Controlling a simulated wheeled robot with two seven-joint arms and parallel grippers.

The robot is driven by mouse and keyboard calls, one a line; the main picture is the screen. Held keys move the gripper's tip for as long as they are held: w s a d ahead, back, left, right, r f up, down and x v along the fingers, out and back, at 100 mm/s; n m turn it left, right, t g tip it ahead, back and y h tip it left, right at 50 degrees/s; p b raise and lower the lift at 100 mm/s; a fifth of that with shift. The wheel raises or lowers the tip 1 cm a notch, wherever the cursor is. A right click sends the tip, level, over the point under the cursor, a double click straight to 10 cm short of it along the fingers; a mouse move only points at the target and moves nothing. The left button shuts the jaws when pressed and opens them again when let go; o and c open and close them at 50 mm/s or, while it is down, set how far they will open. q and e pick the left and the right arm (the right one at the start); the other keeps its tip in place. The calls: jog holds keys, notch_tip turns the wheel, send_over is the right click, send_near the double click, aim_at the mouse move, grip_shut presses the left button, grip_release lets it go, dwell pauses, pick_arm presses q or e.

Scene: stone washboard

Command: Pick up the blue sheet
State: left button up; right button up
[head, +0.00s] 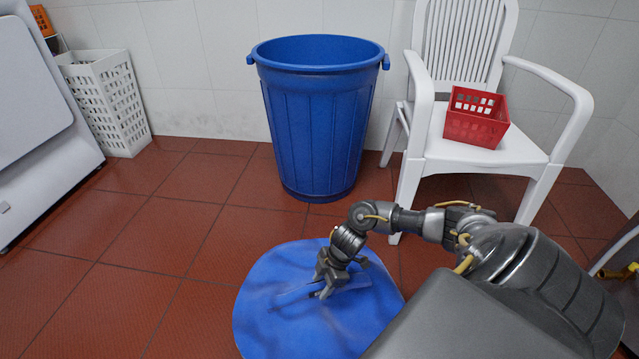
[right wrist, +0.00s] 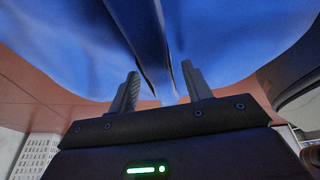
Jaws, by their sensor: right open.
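The blue sheet (head: 262,318) lies in a rounded, slightly wrinkled spread in the lower middle of the head view, over the red floor. My right gripper (head: 322,290) reaches down to it, with a raised fold of the sheet at its fingers. In the right wrist view the sheet (right wrist: 230,40) fills the upper part, and a ridge of cloth runs down between the two fingers of the right gripper (right wrist: 160,85). The fingers stand apart, on either side of this fold. What supports the sheet is hidden. My left gripper is not in view.
A tall blue bin (head: 318,130) stands behind the sheet against the tiled wall. A white plastic chair (head: 470,160) holding a red basket (head: 476,118) is at the right. A white basket (head: 107,105) stands at the back left. The red floor (head: 150,235) at left is clear.

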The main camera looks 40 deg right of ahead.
grip_shut()
dwell(0.3)
jog(key=shift+r, duration=0.1)
dwell(1.0)
